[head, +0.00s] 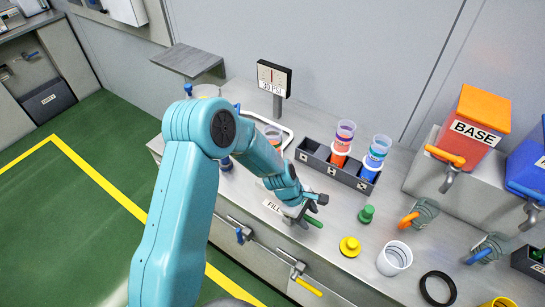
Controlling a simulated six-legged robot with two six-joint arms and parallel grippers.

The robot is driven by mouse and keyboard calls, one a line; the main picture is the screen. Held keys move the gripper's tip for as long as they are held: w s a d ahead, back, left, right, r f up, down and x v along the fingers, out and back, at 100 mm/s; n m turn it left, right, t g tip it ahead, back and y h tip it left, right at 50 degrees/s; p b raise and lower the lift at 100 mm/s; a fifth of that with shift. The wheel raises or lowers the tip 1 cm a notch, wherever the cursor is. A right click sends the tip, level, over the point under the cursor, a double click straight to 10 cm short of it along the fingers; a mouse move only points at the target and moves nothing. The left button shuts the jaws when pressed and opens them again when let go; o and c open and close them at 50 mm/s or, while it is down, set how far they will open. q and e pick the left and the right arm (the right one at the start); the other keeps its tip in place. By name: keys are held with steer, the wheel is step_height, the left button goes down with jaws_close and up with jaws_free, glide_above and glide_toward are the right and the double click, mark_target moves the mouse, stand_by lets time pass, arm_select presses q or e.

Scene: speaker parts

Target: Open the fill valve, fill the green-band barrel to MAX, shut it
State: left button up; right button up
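My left gripper (303,207) is low over the bench beside the FILL label (272,206). A green handle (314,221) sticks out at its fingertips, likely the fill valve's. The gripper is at or touching the handle, but I cannot tell if it is closed on it. A clear barrel top (275,132) shows behind my arm; its band and fill level are hidden. A dark rack (337,170) holds a red-filled barrel (341,145) and a blue-filled barrel (374,158). I see no green band clearly. My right gripper is not in view.
A sign on a post (274,78) stands at the back. An orange BASE tank (473,127) and a blue tank (527,168) stand right. A green knob (366,214), yellow cap (350,246), white cup (394,258) and black ring (438,288) lie on the bench.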

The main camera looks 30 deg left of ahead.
arm_select(q)
steer(key=shift+d, duration=0.15)
steer(key=shift+s+d, duration=0.15)
steer(key=shift+d, duration=1.55)
steer(key=shift+s+d, duration=0.1)
steer(key=shift+d, duration=1.6)
steer(key=v, duration=1.2)
